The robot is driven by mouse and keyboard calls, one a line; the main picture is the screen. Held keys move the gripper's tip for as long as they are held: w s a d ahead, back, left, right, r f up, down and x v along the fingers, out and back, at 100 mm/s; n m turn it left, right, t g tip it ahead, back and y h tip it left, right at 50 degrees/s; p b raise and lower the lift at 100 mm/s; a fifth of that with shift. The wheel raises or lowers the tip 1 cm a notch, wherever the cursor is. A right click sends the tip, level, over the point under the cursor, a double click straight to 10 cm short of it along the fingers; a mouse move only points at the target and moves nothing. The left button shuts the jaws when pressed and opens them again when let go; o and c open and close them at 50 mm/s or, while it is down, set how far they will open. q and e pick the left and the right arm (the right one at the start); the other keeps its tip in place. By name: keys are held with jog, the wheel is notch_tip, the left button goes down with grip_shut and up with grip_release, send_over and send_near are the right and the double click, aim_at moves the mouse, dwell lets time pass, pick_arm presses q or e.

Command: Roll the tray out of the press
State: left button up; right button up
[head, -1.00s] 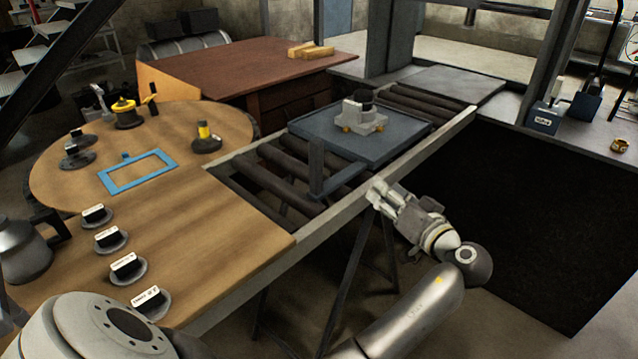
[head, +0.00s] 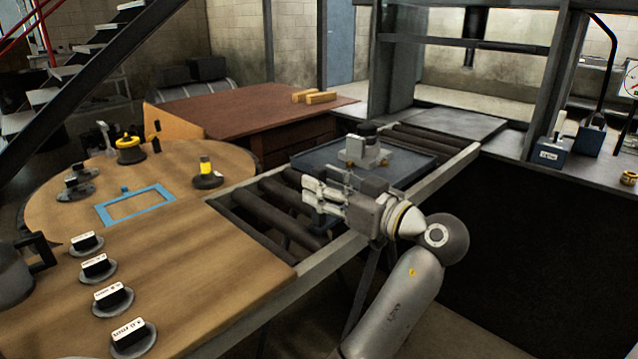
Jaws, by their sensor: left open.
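The blue-grey tray (head: 408,167) sits on the roller track, part-way between the wooden table and the press frame. A light grey part with a dark round top (head: 362,148) stands on the tray, with small brass-coloured pieces at its base. My left gripper (head: 318,190) is open, its fingers pointing left, at the tray's near left end. It hides most of the upright handle there, so I cannot tell whether the fingers are around the handle or only in front of it. My right gripper is not in view.
Bare rollers (head: 265,208) lie left of the tray, leading to the wooden table (head: 195,265). On it are a blue frame (head: 136,205) and several labelled discs. The press frame's post (head: 548,85) stands right. The track's near rail (head: 428,181) runs beside my arm.

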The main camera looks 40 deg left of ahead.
pick_arm(q)
jog(key=shift+w+a, duration=0.1)
jog(key=shift+a, duration=0.75)
jog(key=shift+c, duration=0.5)
grip_shut()
